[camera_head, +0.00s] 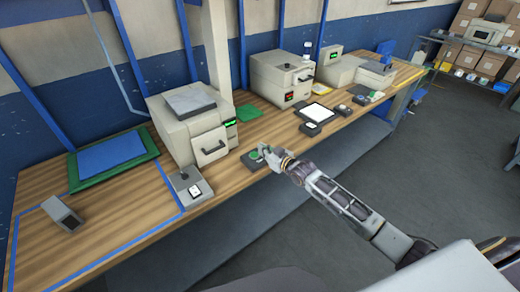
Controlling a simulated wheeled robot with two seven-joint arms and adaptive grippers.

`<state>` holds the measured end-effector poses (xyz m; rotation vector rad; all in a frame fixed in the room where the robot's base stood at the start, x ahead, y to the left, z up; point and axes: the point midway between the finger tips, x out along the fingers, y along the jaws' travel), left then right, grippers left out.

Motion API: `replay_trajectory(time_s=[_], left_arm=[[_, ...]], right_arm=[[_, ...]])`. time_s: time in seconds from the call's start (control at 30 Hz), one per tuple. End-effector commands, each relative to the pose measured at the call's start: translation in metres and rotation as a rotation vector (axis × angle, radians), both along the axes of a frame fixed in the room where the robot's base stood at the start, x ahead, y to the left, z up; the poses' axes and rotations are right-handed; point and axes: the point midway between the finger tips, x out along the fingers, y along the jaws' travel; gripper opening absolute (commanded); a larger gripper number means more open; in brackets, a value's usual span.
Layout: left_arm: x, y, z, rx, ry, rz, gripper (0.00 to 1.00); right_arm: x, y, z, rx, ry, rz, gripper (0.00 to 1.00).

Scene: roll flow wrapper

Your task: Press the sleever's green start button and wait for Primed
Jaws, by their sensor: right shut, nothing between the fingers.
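A small dark button box (249,164) with a green button (254,155) on top sits at the table's front edge. My right gripper (265,151) is shut and empty, its tips right at the green button; I cannot tell whether they touch it. Behind and to the left stands a boxy cream machine (188,129) with a front handle and a small green-lit display (230,122), too small to read. I cannot tell for sure which machine is the sleever. My left gripper is not in view.
Another cream machine (270,75) with a red-lit display stands farther along the wooden table (110,212). A black-framed white pad (314,113), a grey box with a white switch (187,187) and a green-edged blue mat (112,156) also lie there. The table's left front is mostly clear.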

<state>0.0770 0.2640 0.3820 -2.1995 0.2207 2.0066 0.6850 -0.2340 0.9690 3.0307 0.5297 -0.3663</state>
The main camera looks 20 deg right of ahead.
Motion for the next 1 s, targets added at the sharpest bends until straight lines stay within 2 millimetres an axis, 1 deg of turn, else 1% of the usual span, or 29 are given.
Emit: replay_trajectory(time_s=[0.2, 0.5, 0.7, 1.0], left_arm=[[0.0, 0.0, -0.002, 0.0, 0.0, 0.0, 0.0], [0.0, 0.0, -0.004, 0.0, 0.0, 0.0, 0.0], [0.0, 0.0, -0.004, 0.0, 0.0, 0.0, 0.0], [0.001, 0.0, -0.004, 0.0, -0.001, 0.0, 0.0]], right_arm=[[-0.018, -0.007, 0.004, -0.002, 0.0, 0.0, 0.0], [-0.037, -0.014, 0.009, -0.002, 0.001, -0.001, 0.0], [-0.042, -0.016, 0.011, 0.0, 0.0, 0.0, 0.0], [-0.043, -0.016, 0.012, -0.001, 0.0, 0.0, 0.0]])
